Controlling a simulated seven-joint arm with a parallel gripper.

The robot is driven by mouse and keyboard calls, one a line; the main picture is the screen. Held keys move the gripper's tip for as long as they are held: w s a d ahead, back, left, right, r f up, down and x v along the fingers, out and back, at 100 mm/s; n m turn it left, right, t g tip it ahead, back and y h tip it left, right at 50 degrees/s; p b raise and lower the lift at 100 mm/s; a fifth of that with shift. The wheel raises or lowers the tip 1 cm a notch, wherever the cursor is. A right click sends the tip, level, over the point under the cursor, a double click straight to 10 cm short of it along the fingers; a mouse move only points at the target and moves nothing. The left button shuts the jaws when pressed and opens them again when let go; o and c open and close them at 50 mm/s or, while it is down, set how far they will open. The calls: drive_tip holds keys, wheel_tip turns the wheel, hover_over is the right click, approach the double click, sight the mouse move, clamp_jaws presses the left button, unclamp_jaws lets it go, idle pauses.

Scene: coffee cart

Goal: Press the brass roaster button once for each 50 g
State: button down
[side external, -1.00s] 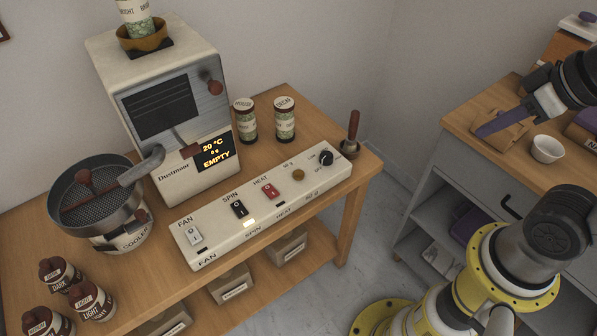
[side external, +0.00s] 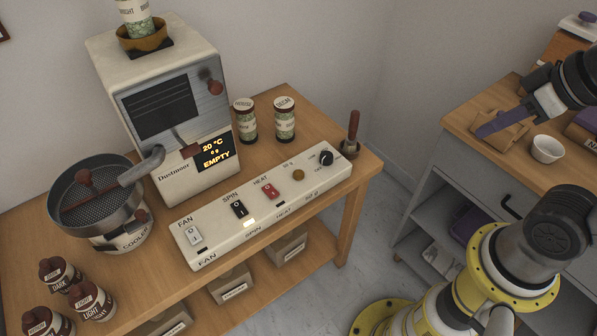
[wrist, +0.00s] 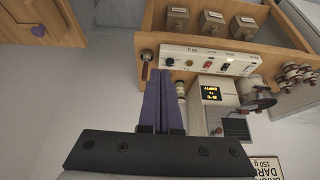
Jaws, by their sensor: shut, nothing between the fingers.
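The brass button (side external: 298,174) is a small round knob on the cream control panel (side external: 215,238), by the "50 g" label, between the red HEAT switch (side external: 270,190) and a black dial (side external: 326,157). It also shows in the wrist view (wrist: 188,62). The roaster (side external: 150,70) stands behind the panel; its display (side external: 216,152) reads 20 °C, 0 g and EMPTY. My gripper (side external: 480,132) is at the right, over the second cabinet, well apart from the panel. Its purple fingers (wrist: 164,84) are shut and empty. A partly cropped card (wrist: 266,166) in the wrist view reads DARK 150 g.
A cooler pan (side external: 96,200) with a handle sits left of the panel. Labelled jars stand front left (side external: 90,300) and behind the panel (side external: 285,120). A wooden-handled tool (side external: 353,125) stands at the panel's right end. A white cup (side external: 547,149) is on the right cabinet.

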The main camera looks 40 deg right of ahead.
idle(0.4)
drive_tip(key=w+a+r+m+t+y, duration=0.15)
drive_tip(key=w+r+m+t, duration=0.35)
drive_tip(key=w, duration=0.6)
drive_tip(key=w+a+m+t, duration=0.1)
drive_tip(key=w+a, duration=0.1)
drive_tip(key=w, duration=0.5)
drive_tip(key=w+a+m, duration=0.1)
drive_tip(key=w+a, duration=0.2)
drive_tip(key=w, duration=0.4)
drive_tip(key=w+a+f+m, duration=0.25)
drive_tip(key=w+f, duration=0.35)
drive_tip(key=f, duration=0.3)
drive_tip(key=a+f+n+g, duration=0.1)
drive_tip(key=a+f, duration=0.2)
drive_tip(key=f, duration=0.4)
drive_tip(key=s+a+f+g, duration=0.1)
drive_tip(key=a+f, duration=0.1)
drive_tip(key=f, duration=0.5)
drive_tip(key=shift+a+n, duration=0.35)
drive_tip(key=shift+a, duration=0.05)
drive_tip(key=shift+s+f+h, duration=0.1)
drive_tip(key=shift+h, duration=0.15)
